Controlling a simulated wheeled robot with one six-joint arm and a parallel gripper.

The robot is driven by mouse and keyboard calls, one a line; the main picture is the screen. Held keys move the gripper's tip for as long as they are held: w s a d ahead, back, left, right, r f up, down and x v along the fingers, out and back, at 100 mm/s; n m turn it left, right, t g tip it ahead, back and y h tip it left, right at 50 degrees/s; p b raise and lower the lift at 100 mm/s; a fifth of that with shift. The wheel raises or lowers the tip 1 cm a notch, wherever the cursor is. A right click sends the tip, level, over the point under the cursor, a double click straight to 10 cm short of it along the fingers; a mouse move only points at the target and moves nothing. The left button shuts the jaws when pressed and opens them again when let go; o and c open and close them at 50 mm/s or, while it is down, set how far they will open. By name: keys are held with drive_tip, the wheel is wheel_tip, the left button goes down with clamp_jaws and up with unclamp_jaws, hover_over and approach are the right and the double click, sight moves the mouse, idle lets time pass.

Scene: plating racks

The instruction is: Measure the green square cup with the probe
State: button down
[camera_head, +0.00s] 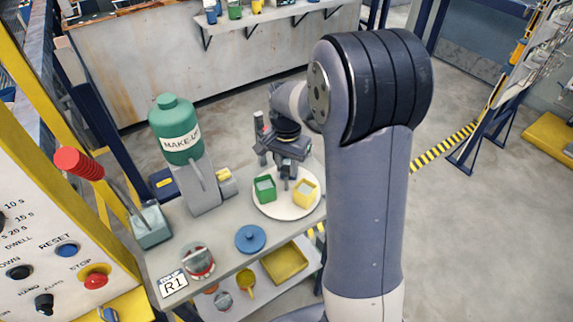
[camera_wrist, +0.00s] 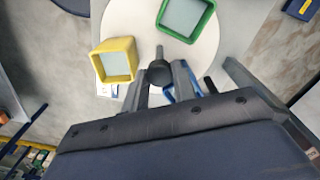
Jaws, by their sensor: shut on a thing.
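The green square cup (camera_head: 264,189) stands on a white round plate (camera_head: 286,212), left of a yellow square cup (camera_head: 306,193). Both cups hold something pale. In the wrist view the green cup (camera_wrist: 207,22) is at the top and the yellow cup (camera_wrist: 115,60) at left. My gripper (camera_head: 287,174) is above the back of the plate, behind the cups. It is shut on the probe (camera_wrist: 159,72), a dark round body with a short grey stem, seen between the fingers. The stem appears apart from both cups. Its height above the plate is hard to tell.
A green MAKE-UP bottle (camera_head: 177,130) on a grey stand is left of the plate. A blue lid (camera_head: 250,238) and a red-rimmed round gauge (camera_head: 198,261) lie at the front. A lower shelf holds a yellow tray (camera_head: 285,264). A control panel (camera_head: 50,225) stands at left.

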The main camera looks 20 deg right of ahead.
drive_tip(key=shift+m, duration=5.7)
drive_tip(key=shift+m+b, duration=0.3)
drive_tip(key=shift+m, duration=1.8)
drive_tip(key=c, duration=1.1)
unclamp_jaws()
drive_tip(key=shift+c, duration=0.2)
